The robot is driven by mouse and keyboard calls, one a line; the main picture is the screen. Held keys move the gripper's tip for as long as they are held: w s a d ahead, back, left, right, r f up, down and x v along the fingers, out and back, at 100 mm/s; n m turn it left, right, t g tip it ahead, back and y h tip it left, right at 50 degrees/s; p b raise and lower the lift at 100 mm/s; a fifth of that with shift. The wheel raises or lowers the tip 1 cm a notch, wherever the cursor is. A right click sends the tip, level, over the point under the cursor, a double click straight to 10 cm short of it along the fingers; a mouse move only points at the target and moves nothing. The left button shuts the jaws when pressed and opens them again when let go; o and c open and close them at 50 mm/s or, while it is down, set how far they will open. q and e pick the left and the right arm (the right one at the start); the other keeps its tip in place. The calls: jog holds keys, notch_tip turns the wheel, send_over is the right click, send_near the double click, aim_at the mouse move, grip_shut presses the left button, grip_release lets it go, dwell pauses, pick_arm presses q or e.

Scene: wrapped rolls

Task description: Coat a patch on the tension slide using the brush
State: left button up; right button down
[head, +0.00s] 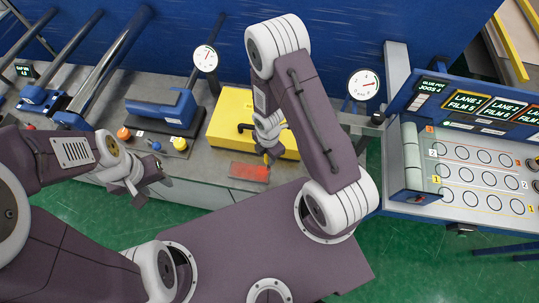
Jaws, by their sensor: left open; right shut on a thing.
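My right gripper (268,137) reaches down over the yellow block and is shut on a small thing. Only a little of that thing shows below the fingers; it is probably the brush (267,158), but its bristles are not clear. A blue slide-like fixture with a raised bar (160,109) stands on the bench left of the yellow block; it may be the tension slide, but I cannot tell for sure. A flat orange-red rectangle (249,172) lies on the grey front surface just below the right gripper. My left gripper (150,183) is open and empty at the bench's front edge.
The yellow block (231,116) has a dark handle-like part. A knob panel (155,141), two dials (206,58) (363,84) and dark rollers (118,58) stand around it. At the right is a lane board (482,104) over a tray with rings (480,172). Green floor lies in front.

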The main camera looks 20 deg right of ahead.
jog(key=shift+r+p, duration=0.6)
jog(key=shift+r, duration=0.3)
jog(key=shift+w, duration=0.1)
